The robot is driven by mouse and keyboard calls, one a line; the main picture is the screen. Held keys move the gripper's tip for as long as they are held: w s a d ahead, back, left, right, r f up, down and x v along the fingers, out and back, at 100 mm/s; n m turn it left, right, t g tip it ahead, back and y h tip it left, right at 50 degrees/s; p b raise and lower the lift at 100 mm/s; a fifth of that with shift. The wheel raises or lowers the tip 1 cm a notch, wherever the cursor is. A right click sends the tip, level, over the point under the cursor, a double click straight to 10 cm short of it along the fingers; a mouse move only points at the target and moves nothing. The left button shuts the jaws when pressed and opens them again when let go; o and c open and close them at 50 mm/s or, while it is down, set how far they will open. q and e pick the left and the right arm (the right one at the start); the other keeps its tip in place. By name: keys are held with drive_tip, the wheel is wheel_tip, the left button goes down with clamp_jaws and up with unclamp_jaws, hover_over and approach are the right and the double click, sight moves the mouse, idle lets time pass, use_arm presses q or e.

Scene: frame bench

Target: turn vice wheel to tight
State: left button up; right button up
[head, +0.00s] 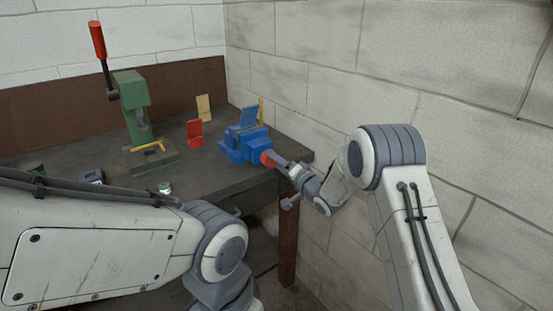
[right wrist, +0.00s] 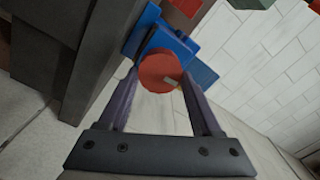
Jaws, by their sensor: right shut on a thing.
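The blue vice (head: 240,148) stands on the dark bench near its right end, by the block wall. Its red wheel (head: 267,158) faces my right arm. My right gripper (head: 271,160) reaches the wheel from the right and is shut on it. In the right wrist view the round red wheel (right wrist: 158,68) sits between the two fingers, one on each side, with a small pale mark on its face. The blue vice body (right wrist: 172,42) shows behind it. My left gripper is out of view; only the left arm shows.
The dark bench (head: 215,172) carries a green press (head: 132,103) with a red-tipped lever, a red block (head: 195,133), a tan block (head: 204,107) and a small jar (head: 165,188). The block wall (head: 330,85) is close on the right.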

drive_tip(key=shift+d+f+m, duration=0.1)
drive_tip(key=shift+d+m, duration=0.1)
drive_tip(key=shift+m, duration=0.4)
drive_tip(key=o, duration=1.4)
drive_tip(key=shift+d, duration=0.1)
drive_tip(key=shift+a, duration=0.2)
drive_tip(key=shift+s, duration=0.1)
drive_tip(key=b+v, duration=0.1)
drive_tip(key=v, duration=0.9)
drive_tip(key=shift+s+d, duration=0.1)
drive_tip(key=shift+d, duration=0.05)
